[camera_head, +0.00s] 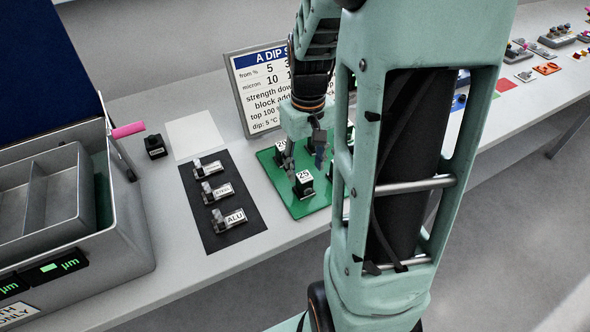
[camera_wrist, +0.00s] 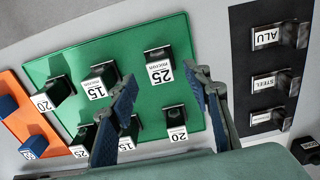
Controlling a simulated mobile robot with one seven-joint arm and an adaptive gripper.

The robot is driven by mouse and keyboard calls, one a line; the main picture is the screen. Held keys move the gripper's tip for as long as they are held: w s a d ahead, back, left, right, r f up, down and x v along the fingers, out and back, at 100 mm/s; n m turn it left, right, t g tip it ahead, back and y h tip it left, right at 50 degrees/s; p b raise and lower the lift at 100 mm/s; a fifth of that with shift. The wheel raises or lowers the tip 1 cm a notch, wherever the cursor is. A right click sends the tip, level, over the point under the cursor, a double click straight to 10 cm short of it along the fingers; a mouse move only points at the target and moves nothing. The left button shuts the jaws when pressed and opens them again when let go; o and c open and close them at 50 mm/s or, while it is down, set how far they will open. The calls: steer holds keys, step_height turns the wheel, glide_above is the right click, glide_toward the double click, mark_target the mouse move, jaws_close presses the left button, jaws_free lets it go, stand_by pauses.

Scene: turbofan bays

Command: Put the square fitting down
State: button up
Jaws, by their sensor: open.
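My gripper (camera_wrist: 164,82) is open, its two blue-padded fingers spread over a green mat (camera_wrist: 200,25). Nothing is held between the fingers. Several dark square-topped blocks with white number labels stand on the mat. A block labelled 25 (camera_wrist: 157,60) is just beyond the fingertips, and one labelled 20 (camera_wrist: 174,118) lies between the fingers in the picture. A block labelled 15 (camera_wrist: 98,76) is to the left. In the head view my gripper (camera_head: 305,150) hangs over the mat, near a 25 block (camera_head: 303,184). I cannot tell which block is the square fitting.
A dark mat (camera_head: 232,232) with ALU, STEEL and another labelled piece lies left of the green mat. A sign (camera_head: 250,100) stands behind. A grey compartment box (camera_head: 130,245) is at the left. An orange mat (camera_wrist: 15,90) with blue pieces adjoins the green one.

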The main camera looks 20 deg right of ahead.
mark_target(305, 177)
steer(key=shift+f, duration=3.15)
jaws_close()
